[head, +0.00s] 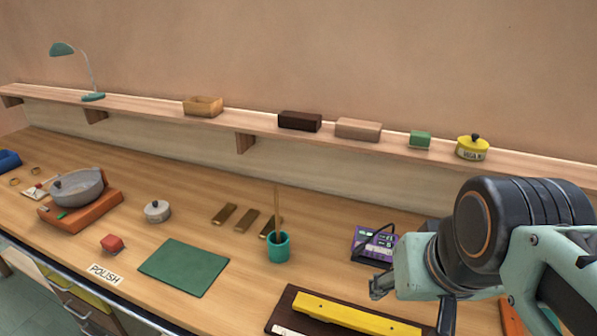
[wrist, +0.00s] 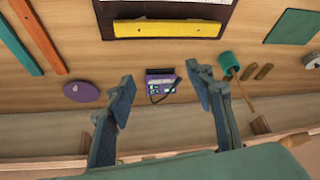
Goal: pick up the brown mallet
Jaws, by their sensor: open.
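A thin brown stick (head: 277,207) stands upright in a teal cup (head: 278,248) on the bench. It looks like a mallet handle, but I cannot make out a mallet head. In the wrist view the stick (wrist: 244,96) and the cup (wrist: 228,60) are just right of the right finger. My gripper (head: 414,300) is open and empty above the bench, to the right of the cup and apart from it. In the wrist view my gripper (wrist: 160,80) has its fingers spread wide, with a purple device (wrist: 160,83) visible between them.
Several brown bars (head: 224,215) lie by the cup. A dark board with a yellow bar (head: 345,312) lies in front, a green mat (head: 183,267) to the left. The wall shelf (head: 250,121) overhangs the back, carrying boxes and a yellow pot (head: 472,149). A grey pan (head: 78,188) is far left.

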